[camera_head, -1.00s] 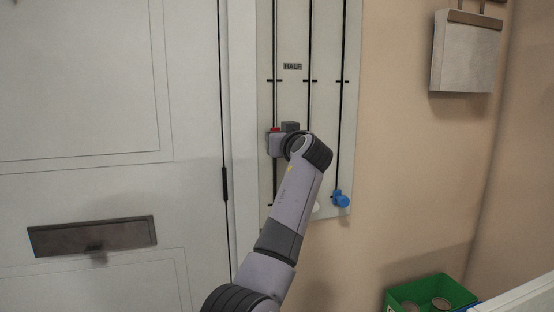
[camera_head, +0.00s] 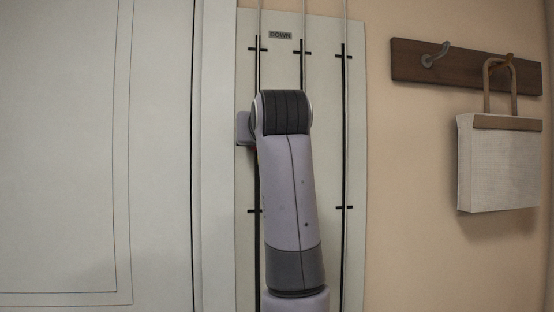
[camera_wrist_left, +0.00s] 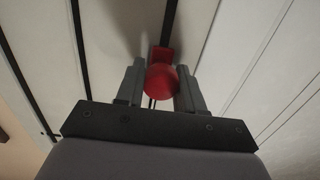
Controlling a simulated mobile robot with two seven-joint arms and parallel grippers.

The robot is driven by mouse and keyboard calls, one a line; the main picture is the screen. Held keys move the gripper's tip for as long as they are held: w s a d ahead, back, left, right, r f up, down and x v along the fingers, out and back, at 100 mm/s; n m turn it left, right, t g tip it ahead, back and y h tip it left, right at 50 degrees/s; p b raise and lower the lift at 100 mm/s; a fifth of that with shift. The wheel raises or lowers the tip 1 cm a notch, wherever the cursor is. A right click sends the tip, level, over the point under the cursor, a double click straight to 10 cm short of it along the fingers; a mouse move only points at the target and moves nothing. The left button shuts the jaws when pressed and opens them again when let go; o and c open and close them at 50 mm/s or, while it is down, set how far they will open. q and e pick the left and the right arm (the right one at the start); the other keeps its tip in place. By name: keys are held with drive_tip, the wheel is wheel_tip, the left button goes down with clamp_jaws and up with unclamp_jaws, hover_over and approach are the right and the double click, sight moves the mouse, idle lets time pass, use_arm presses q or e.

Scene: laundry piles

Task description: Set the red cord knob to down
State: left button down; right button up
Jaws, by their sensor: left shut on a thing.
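The red cord knob (camera_wrist_left: 161,80) sits between the two fingers of my left gripper (camera_wrist_left: 160,70) in the left wrist view, on a dark slot in the pale panel. In the head view my left gripper (camera_head: 244,128) is at the left slot, below the DOWN label (camera_head: 280,35) and its cross mark and above a lower cross mark. My arm hides nearly all of the knob there. The gripper is shut on the knob. My right gripper is not in view.
The pale panel (camera_head: 355,120) carries three vertical slots with cords above. A white door (camera_head: 60,150) stands to the left. On the right wall, a pale bag (camera_head: 500,165) hangs from a wooden hook rail (camera_head: 470,68).

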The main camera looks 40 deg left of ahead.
use_arm(q)
drive_tip(key=r, duration=0.3)
drive_tip(key=shift+s+r+t+y, duration=0.2)
drive_tip(key=shift+r+t+y, duration=0.1)
drive_tip(key=shift+r+y, duration=0.1)
drive_tip(key=shift+w, duration=0.1)
drive_tip(key=c, duration=0.9)
unclamp_jaws()
drive_tip(key=shift+d+f, duration=0.1)
drive_tip(key=shift+d, duration=0.05)
drive_tip(key=shift+o, duration=0.6)
drive_tip(key=shift+f, duration=0.2)
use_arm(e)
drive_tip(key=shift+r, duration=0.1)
use_arm(q)
drive_tip(key=shift+s+d+b, duration=0.2)
drive_tip(key=shift+b, duration=0.15)
drive_tip(key=b+v, duration=0.1)
drive_tip(key=v, duration=0.5)
drive_tip(key=shift+s+b, duration=0.2)
drive_tip(key=shift+b, duration=0.15)
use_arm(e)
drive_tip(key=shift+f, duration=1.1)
use_arm(q)
drive_tip(key=shift+d+r, duration=0.1)
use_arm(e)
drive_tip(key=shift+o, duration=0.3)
